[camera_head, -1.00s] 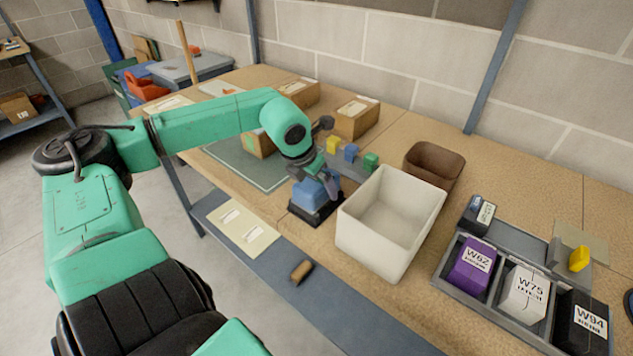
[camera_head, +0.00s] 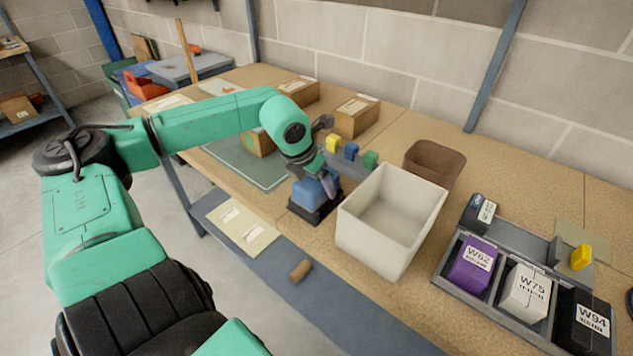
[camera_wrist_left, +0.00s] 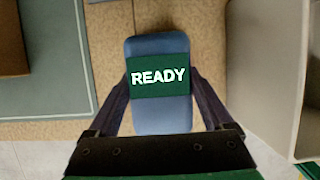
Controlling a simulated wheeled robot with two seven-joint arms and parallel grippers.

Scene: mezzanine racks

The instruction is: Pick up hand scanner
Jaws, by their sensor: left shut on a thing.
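The hand scanner (camera_head: 310,190) is a blue block-like body that stands in a black base on the workbench, left of the white bin. In the left wrist view the scanner (camera_wrist_left: 160,112) shows a green label reading "READY". My left gripper (camera_head: 317,172) is above it and is shut on it, with one finger along each side. The left gripper's two dark fingers also show in the left wrist view (camera_wrist_left: 160,100). The arm hides part of the scanner's top in the head view. My right gripper is not in view.
A white bin (camera_head: 360,232) stands close right of the scanner, with a brown bin (camera_head: 436,160) behind it. Yellow, blue and green blocks (camera_head: 351,151) sit behind. A grey rack (camera_head: 459,291) holds labelled boxes at right. A cream card (camera_head: 242,225) and brown roll (camera_head: 300,270) lie in front.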

